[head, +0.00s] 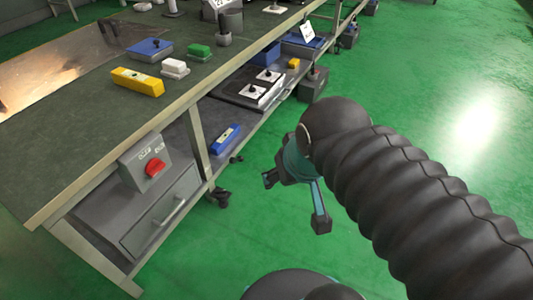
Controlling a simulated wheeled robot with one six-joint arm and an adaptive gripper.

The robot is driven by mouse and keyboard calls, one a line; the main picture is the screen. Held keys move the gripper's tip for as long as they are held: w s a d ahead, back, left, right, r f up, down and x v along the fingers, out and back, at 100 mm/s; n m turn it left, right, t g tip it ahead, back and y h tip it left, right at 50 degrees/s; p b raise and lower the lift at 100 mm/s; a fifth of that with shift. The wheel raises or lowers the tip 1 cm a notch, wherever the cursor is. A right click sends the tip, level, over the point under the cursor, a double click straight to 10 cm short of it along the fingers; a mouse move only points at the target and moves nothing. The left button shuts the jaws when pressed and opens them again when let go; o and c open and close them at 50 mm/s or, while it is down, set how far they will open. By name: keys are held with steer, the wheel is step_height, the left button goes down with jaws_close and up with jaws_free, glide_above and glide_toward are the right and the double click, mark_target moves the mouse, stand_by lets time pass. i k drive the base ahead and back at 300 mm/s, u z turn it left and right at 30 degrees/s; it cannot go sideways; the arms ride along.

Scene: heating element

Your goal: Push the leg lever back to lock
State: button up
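My gripper (294,203) hangs over the green floor to the right of the workbench (95,205). Its two fingers are spread wide with nothing between them. A black caster (219,197) stands at the foot of a bench leg, left of the gripper and apart from it. A second dark caster (237,158) shows farther back. No lever can be told apart on either caster at this size. A grey box with a red rotary knob (155,167) is mounted at the bench's near end.
The bench top holds a yellow case (137,81), a blue box (150,49) and a green-topped box (199,51). A drawer handle (167,214) juts out below. A blue item (225,137) lies on the lower shelf. The floor right of the bench is clear.

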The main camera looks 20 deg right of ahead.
mark_target(238, 159)
steer(key=k, duration=0.5)
steer(key=u, duration=0.55)
steer(key=i, duration=1.4)
steer(key=z, duration=0.35)
